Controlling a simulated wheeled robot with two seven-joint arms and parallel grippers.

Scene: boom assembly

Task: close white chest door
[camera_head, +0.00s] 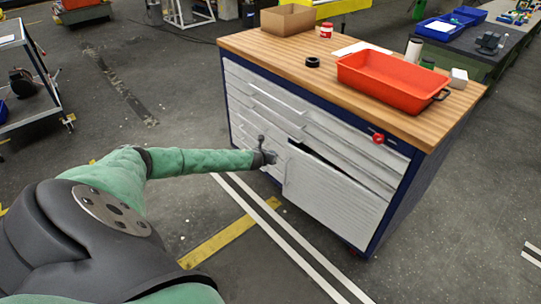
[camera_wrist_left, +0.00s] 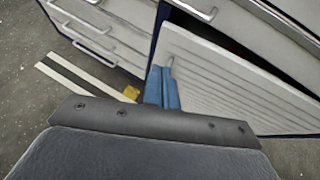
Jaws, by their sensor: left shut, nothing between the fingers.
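The white chest door (camera_head: 330,198) is the ribbed panel at the lower right of the chest's front in the head view. It stands slightly open, with a dark gap along its top edge. In the left wrist view the door (camera_wrist_left: 235,85) fills the right side, with a dark opening above it. My right gripper is not in view.
The chest's wooden top (camera_head: 300,70) holds a red tray (camera_head: 390,80), a cardboard box (camera_head: 288,20), a black ring (camera_head: 313,62) and a white cup. White drawers (camera_head: 265,95) lie above and left of the door. The floor before the chest is clear.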

